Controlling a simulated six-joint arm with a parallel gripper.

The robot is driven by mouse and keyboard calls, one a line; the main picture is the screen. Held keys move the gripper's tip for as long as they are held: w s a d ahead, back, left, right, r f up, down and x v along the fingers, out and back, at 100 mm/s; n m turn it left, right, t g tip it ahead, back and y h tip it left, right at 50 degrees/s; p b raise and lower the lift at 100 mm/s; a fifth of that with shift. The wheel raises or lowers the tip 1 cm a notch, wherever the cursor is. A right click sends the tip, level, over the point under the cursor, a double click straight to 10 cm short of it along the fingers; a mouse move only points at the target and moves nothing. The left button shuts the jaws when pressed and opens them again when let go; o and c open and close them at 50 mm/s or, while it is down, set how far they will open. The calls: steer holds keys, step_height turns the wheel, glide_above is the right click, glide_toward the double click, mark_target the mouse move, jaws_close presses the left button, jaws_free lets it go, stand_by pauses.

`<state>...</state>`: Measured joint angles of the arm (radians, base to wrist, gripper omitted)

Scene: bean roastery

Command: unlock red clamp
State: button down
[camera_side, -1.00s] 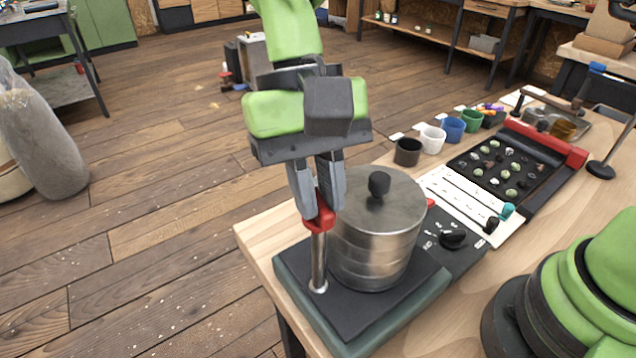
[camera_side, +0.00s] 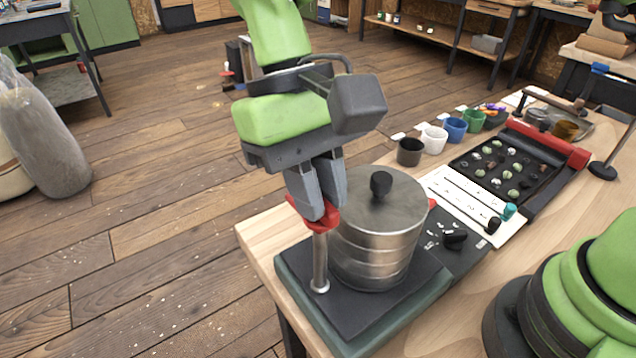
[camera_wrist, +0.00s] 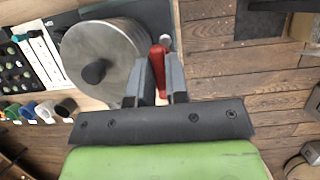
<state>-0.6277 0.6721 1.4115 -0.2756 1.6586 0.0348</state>
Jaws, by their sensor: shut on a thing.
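The red clamp (camera_side: 318,228) sits at the top of a thin metal post (camera_side: 320,262), beside a steel drum (camera_side: 378,245) with a black-knobbed lid (camera_side: 395,203). My gripper (camera_side: 321,214) is shut on the red clamp from above. In the wrist view the red clamp (camera_wrist: 157,66) shows as a narrow red bar between the two fingers of my gripper (camera_wrist: 160,88). The fingers hide part of the clamp in the side view. The post stands upright on the dark base (camera_side: 345,315).
A control panel with a black knob (camera_side: 454,239) lies right of the drum. White slider strips (camera_side: 470,205), a bean tray (camera_side: 505,165) with a red end bar, and a row of cups (camera_side: 434,139) stand farther back. Bare floor lies to the left.

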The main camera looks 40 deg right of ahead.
steer(key=c, duration=1.1)
jaws_free()
steer(key=shift+s+f, duration=0.15)
steer(key=v, duration=1)
steer(key=shift+a, duration=0.1)
steer(key=s+d+r+t+y, duration=0.1)
steer(key=s+d+r+t, duration=0.15)
steer(key=d, duration=0.35)
steer(key=s+d+r+t+y, duration=0.1)
steer(key=d+r+t, duration=0.15)
steer(key=d, duration=0.35)
steer(key=s+d+f+m+t, duration=0.1)
steer(key=s+d+t, duration=0.1)
steer(key=s, duration=0.1)
steer(key=s+d+f+m+t, duration=0.1)
steer(key=s+d+t, duration=0.1)
steer(key=s, duration=0.1)
steer(key=s+d+f+m+t, duration=0.1)
steer(key=s+d+m+t, duration=0.1)
steer(key=s+d, duration=0.1)
steer(key=shift+f+t, duration=0.2)
steer(key=shift+t, duration=0.1)
